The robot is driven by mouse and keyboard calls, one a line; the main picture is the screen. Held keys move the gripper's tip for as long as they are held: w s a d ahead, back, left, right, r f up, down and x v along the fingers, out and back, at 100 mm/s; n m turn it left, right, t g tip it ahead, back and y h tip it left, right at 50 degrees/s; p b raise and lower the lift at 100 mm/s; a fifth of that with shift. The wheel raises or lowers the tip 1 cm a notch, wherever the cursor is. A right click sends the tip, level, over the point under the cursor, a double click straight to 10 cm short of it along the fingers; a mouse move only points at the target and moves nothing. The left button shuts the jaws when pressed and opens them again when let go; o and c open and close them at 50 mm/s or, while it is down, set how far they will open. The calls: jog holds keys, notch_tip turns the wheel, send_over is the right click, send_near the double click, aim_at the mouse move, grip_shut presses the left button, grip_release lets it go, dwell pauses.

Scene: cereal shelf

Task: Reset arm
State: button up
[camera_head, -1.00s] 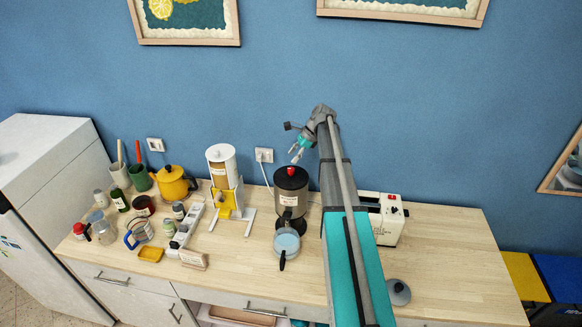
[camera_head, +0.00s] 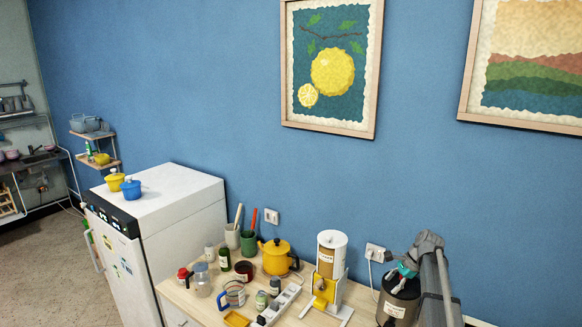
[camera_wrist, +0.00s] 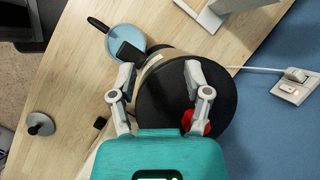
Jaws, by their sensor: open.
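My gripper (camera_head: 388,280) is at the lower right of the head view, at the end of my grey arm. In the wrist view my gripper (camera_wrist: 158,74) has its two grey fingers spread apart with nothing held between them. It is over a black canister (camera_head: 392,305) with a pale label. The canister's round dark top (camera_wrist: 165,100) and red knob (camera_wrist: 198,123) show beneath the fingers. The gap between fingers and canister is hard to judge.
A cereal dispenser (camera_head: 331,254) stands left of the canister. A yellow kettle (camera_head: 276,258), cups, jars and a power strip (camera_head: 280,303) crowd the wooden counter further left. A blue pan (camera_wrist: 125,42) is beside the canister. A white fridge (camera_head: 165,210) stands at left.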

jog(key=s+a+f+n+h+b, duration=0.2)
jog(key=s+a+f+n+b, duration=0.6)
jog(key=s+f, duration=0.3)
jog(key=s+a+f+n+h+b, duration=0.3)
jog(key=s+a+f+n+b, duration=0.5)
jog(key=s+a+f+b, duration=0.1)
notch_tip(320, 180, down, 2)
jog(key=shift+s+f+n+g+h+b, duration=0.2)
jog(key=shift+s+n+g+h+b, duration=0.15)
jog(key=shift+s+b, duration=0.75)
